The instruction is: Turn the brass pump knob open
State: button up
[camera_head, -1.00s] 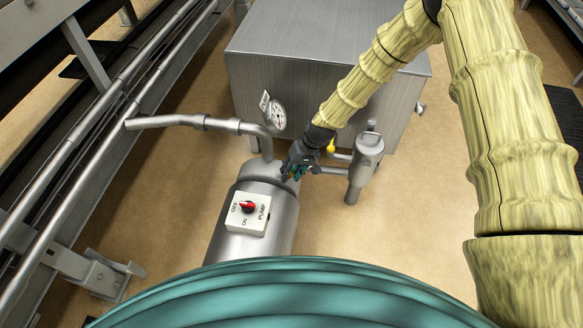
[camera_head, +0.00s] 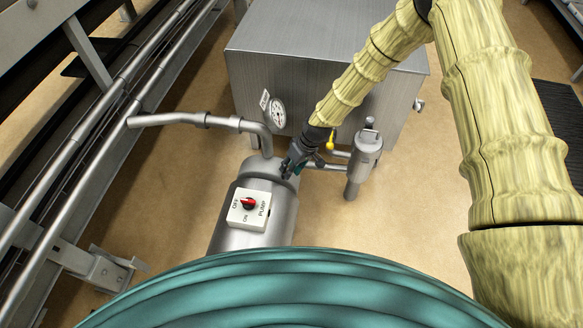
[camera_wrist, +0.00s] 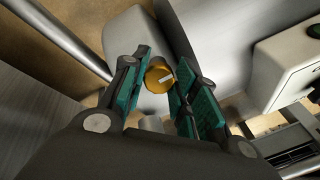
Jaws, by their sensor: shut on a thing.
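The brass pump knob (camera_wrist: 158,77) shows in the wrist view as a round golden disc with a white mark on its face. It sits between the two teal-padded fingers of my gripper (camera_wrist: 159,84), which is shut on it. In the head view my gripper (camera_head: 288,170) is at the upper right end of the metal pump cylinder (camera_head: 281,212); the knob is hidden there. A white pump switch box (camera_head: 261,223) with a red dial, marked OFF, ON and PUMP, sits on the cylinder, below and left of my gripper.
A pressure gauge (camera_head: 277,113) and bent pipe (camera_head: 262,132) stand just behind my gripper. A metal valve body (camera_head: 364,158) with a small yellow handle (camera_head: 330,141) nearby stands to the right. A large metal box (camera_head: 300,65) stands behind. Rails run along the left.

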jog(key=o, duration=1)
jog(key=v, duration=1.2)
